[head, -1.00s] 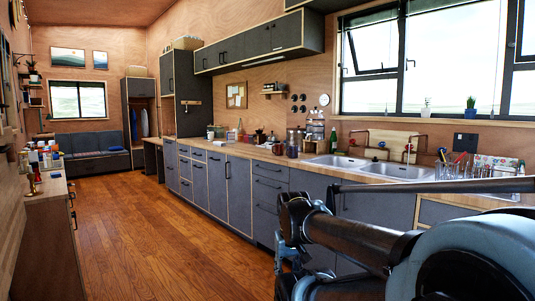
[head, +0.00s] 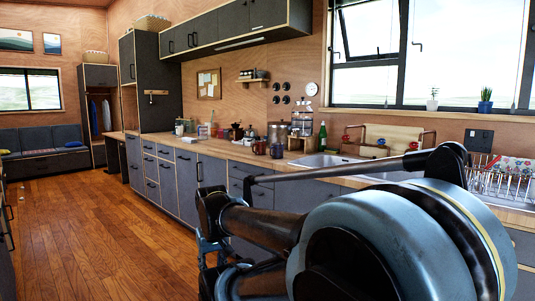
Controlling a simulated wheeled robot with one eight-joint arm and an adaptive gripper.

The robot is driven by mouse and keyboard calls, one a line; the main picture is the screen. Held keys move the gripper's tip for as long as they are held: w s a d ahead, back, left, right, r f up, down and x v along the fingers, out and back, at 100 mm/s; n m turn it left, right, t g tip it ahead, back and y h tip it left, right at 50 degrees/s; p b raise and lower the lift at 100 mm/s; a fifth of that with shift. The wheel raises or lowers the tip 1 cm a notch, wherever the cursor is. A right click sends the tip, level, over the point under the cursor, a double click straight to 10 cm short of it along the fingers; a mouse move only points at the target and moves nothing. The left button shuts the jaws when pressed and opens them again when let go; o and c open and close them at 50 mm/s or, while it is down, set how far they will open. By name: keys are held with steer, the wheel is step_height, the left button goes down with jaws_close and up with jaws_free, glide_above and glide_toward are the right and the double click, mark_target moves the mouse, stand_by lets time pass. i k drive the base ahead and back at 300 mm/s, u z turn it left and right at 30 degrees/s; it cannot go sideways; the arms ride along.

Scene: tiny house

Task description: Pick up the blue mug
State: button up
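Two small mugs stand side by side on the long wooden counter (head: 228,149), near the coffee gear. One looks dark blue-grey (head: 277,150) and may be the blue mug, but it is too small to be sure of its colour. The other looks dark red-brown (head: 259,147). My gripper (head: 211,272) shows only in part at the lower edge, below my arm, in front of the cabinets and well short of the mugs. Its fingertips are not clear, so I cannot tell whether it is open or shut.
A coffee machine (head: 301,125), a green bottle (head: 322,136) and a sink (head: 325,160) are right of the mugs. A dish rack (head: 500,182) stands farther right. Grey cabinets (head: 211,180) line the counter. The wooden floor (head: 100,230) at left is clear.

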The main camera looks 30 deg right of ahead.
mark_target(276, 149)
steer(key=z, duration=0.35)
steer(key=i, duration=1)
steer(key=z, duration=0.95)
steer(key=i, duration=0.55)
steer(key=z, duration=0.3)
